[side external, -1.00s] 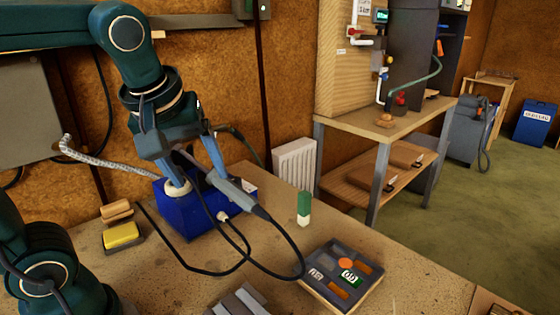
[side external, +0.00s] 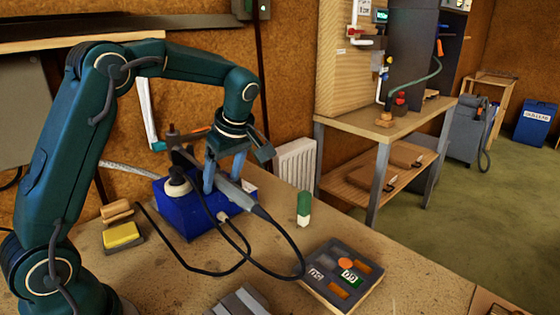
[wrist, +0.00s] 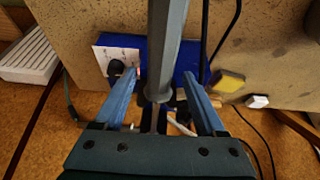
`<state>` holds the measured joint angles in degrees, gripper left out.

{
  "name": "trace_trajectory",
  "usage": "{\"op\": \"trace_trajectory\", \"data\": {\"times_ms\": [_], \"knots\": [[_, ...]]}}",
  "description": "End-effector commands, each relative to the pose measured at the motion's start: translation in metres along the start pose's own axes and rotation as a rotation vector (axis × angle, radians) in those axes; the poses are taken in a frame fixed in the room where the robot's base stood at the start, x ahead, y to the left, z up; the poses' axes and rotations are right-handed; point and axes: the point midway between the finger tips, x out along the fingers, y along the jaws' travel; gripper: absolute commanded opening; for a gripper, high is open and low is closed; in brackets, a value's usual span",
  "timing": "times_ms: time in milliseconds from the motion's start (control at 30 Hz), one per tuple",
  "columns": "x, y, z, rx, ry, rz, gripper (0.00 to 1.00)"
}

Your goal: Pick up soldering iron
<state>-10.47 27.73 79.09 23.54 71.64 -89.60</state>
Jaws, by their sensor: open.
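The soldering iron (side external: 236,196) is a grey handle with a dark cord. It lies at a slant over the blue soldering station (side external: 178,222) on the bench. My gripper (side external: 222,178) is open, and its two light-blue fingers point down around the iron's handle. In the wrist view the iron (wrist: 167,45) runs between the spread fingers of my gripper (wrist: 160,75), and the blue station (wrist: 188,62) lies beneath. I cannot tell whether either finger touches the handle.
A yellow sponge (side external: 121,235) lies left of the station. A green-and-white bottle (side external: 304,210) stands to its right. A tray of small items (side external: 314,289) sits at the front right. The iron's cord loops across the bench between station and tray.

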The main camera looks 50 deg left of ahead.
Motion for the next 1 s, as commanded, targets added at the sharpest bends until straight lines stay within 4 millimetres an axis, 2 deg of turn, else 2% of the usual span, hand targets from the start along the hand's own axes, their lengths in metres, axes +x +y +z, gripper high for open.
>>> {"op": "trace_trajectory", "data": {"times_ms": [100, 200, 467, 500, 567, 600, 667, 700, 1000], "knots": [[0.015, -0.001, 0.000, 0.000, 0.001, -0.004, 0.73], [0.021, -0.001, 0.000, 0.000, 0.000, -0.001, 0.73], [0.023, 0.000, 0.000, 0.000, 0.000, 0.002, 0.73], [0.023, 0.000, 0.000, 0.000, 0.000, 0.002, 0.69], [0.023, 0.000, 0.000, 0.000, 0.000, 0.002, 0.46], [0.023, 0.000, 0.000, 0.000, 0.000, 0.002, 0.31], [0.023, 0.000, 0.000, 0.001, 0.000, 0.002, 0.08], [0.023, 0.000, 0.000, 0.001, 0.000, 0.002, 0.00], [0.022, 0.000, -0.001, 0.000, 0.002, 0.004, 0.00]]}}
